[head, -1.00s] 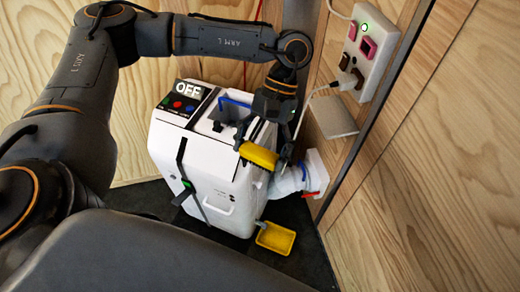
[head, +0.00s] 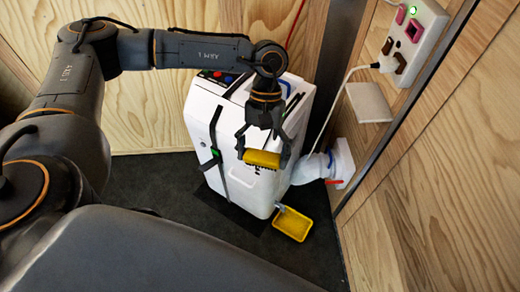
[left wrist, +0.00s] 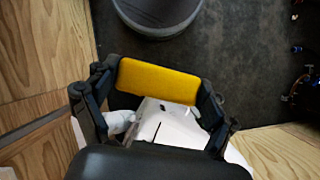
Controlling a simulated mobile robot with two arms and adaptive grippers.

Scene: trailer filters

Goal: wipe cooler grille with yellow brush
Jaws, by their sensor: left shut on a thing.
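My left gripper (head: 263,140) is shut on the yellow brush (head: 262,159) and holds it in front of the white cooler's upper front, on its right side. The brush also shows in the left wrist view (left wrist: 158,80), spanning between the two fingers (left wrist: 158,92). The white cooler (head: 240,175) stands upright on the dark floor with a black strap and green buckle down its front. The cooler's top is partly hidden by my arm, and I cannot make out the grille. Whether the brush touches the cooler is unclear. My right gripper is not in view.
A yellow tray (head: 292,224) lies on the floor at the cooler's lower right. A white hose (head: 312,168) with a red lever runs to the right wall. A power strip (head: 413,40) with plugs and a cord is on that wall. Dark floor (head: 150,190) is clear at left.

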